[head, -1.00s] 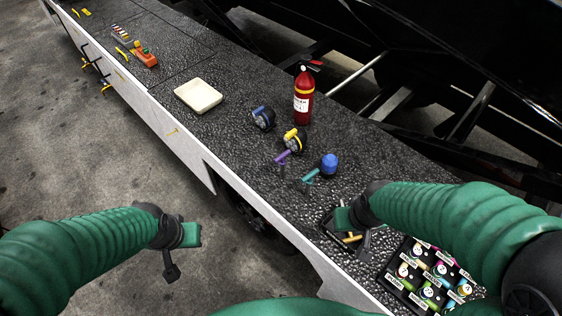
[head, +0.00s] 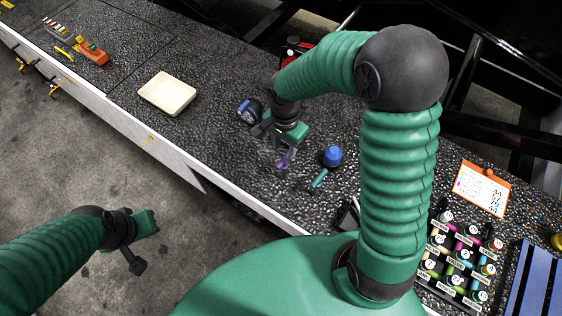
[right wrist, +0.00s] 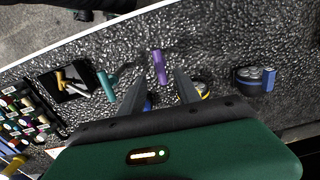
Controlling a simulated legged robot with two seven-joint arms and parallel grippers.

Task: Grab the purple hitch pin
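The purple hitch pin (head: 284,160) is on the dark textured deck, directly by the fingers of my right gripper (head: 274,146). In the right wrist view the purple pin (right wrist: 159,66) lies just beyond and between the two spread fingertips (right wrist: 158,80); nothing is held. I cannot tell whether the fingers touch it. My left gripper (head: 138,245) hangs over the floor at lower left, away from the deck, with no object visible in it; its opening is unclear.
A teal pin (head: 319,179) and a blue knob-like object (head: 332,156) are near the purple pin. A blue-and-black round part (head: 249,110) is left of the gripper. A cream tray (head: 168,93) stands farther left. Numbered bottles (head: 459,250) and a label card (head: 482,189) are at right.

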